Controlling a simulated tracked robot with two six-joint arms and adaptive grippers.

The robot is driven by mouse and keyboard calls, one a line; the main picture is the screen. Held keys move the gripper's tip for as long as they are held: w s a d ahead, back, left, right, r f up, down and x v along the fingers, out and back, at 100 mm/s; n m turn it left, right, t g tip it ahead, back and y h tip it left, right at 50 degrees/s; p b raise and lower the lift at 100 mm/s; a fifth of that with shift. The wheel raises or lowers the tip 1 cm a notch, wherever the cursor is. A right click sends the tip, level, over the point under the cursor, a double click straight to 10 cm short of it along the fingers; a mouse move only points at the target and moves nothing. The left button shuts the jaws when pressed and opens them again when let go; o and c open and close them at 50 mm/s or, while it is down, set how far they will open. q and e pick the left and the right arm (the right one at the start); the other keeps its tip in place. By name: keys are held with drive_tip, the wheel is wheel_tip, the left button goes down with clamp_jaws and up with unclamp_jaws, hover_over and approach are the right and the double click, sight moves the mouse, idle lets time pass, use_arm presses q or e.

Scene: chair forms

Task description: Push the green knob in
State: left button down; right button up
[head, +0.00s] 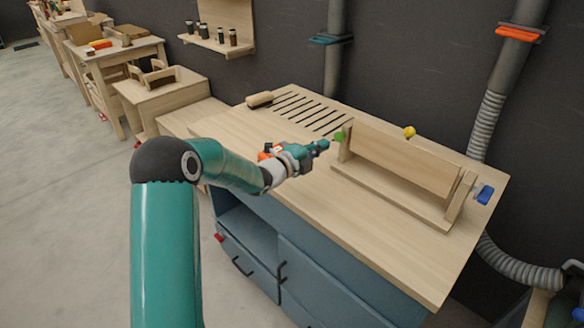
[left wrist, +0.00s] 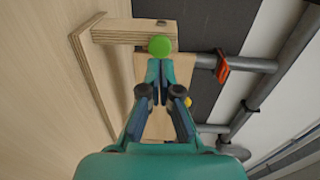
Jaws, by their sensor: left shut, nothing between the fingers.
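The green knob (head: 339,136) sits at the left end of a wooden frame (head: 402,164) on the workbench. My left gripper (head: 325,144) is shut and empty, with its tips just left of the knob in the head view. In the left wrist view, the green knob (left wrist: 160,46) is just beyond the shut fingertips (left wrist: 157,64). I cannot tell whether they touch. A yellow knob (head: 409,131) is at the frame's top edge, and a blue knob (head: 485,194) is at its right end. My right gripper is not in view.
The workbench (head: 262,133) has a slotted area (head: 310,112) and a wooden roller (head: 259,99) at the back left. Its front is clear. Grey pipes (head: 334,60) with blue and orange handles run up the dark wall behind. Other wooden tables stand at the far left.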

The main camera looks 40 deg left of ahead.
use_arm(q)
drive_tip(key=s+b, duration=0.2)
drive_tip(key=s, duration=0.7)
drive_tip(key=shift+s+a+r, duration=0.2)
